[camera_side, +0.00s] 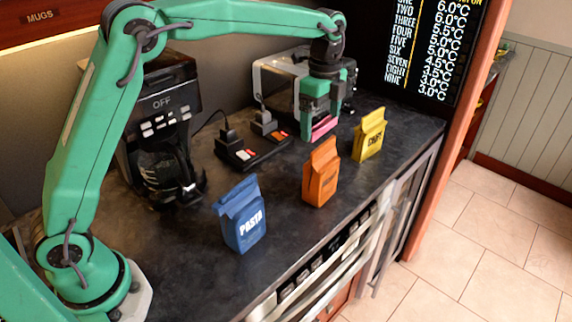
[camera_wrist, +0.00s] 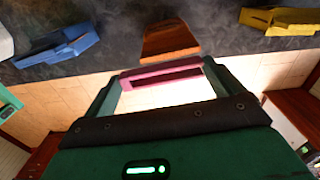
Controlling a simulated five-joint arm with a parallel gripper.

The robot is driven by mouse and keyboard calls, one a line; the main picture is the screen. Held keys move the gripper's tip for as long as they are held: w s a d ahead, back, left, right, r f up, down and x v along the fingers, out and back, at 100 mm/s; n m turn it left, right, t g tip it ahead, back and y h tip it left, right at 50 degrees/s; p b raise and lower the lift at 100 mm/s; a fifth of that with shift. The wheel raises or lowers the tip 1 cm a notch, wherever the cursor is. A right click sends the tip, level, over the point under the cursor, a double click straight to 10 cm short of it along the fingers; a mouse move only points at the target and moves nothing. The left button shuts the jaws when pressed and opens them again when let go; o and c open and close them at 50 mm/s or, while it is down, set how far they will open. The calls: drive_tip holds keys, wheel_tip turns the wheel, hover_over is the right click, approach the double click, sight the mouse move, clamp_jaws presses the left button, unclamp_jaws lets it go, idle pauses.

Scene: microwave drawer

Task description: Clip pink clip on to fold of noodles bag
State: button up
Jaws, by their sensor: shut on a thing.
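My gripper (camera_side: 320,115) is shut on the pink clip (camera_side: 323,127), which lies across the fingertips. In the wrist view the pink clip (camera_wrist: 162,77) is a flat bar between the two green fingers. The orange bag (camera_side: 321,172) stands upright on the dark counter with its top folded. Its label is too small to read, so I cannot confirm it is the noodles bag. It also shows in the wrist view (camera_wrist: 170,40), ahead of the clip.
A blue pasta bag (camera_side: 241,215) stands left of the orange bag, and a yellow bag (camera_side: 369,136) stands right. The counter's front edge is close in front of the bags.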

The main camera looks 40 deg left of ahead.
sight(319, 147)
drive_tip(key=shift+f, duration=1.7)
drive_tip(key=shift+f, duration=0.7)
idle(1.7)
drive_tip(key=shift+f, duration=0.35)
